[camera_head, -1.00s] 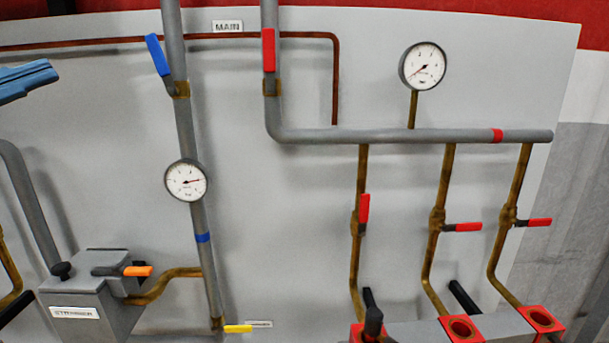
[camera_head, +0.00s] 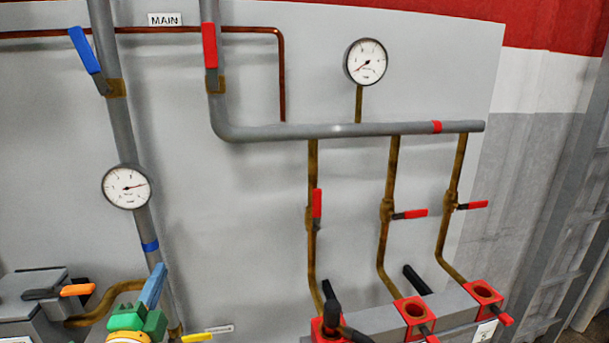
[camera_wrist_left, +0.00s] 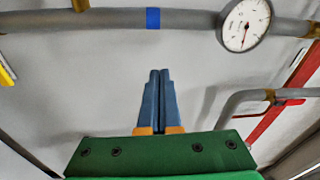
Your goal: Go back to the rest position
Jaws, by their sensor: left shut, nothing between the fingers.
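My left gripper (camera_head: 153,286) shows at the lower left of the head view, with blue fingers and a green body, in front of the grey panel. In the left wrist view its two blue fingers (camera_wrist_left: 158,95) lie together with nothing between them. It is in front of the lower part of the blue-banded grey pipe (camera_head: 150,246), near the yellow-handled valve (camera_head: 197,337). I cannot tell whether it touches anything in the head view; in the wrist view the fingertips look clear of the pipe. My right gripper is not in view.
The panel carries a blue-handled valve (camera_head: 84,50), a red-handled valve (camera_head: 210,46), a left gauge (camera_head: 126,186) and an upper gauge (camera_head: 366,62). An orange-handled valve (camera_head: 77,290) is left of my gripper. Red sockets (camera_head: 415,311) stand at the lower right. The panel's middle is clear.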

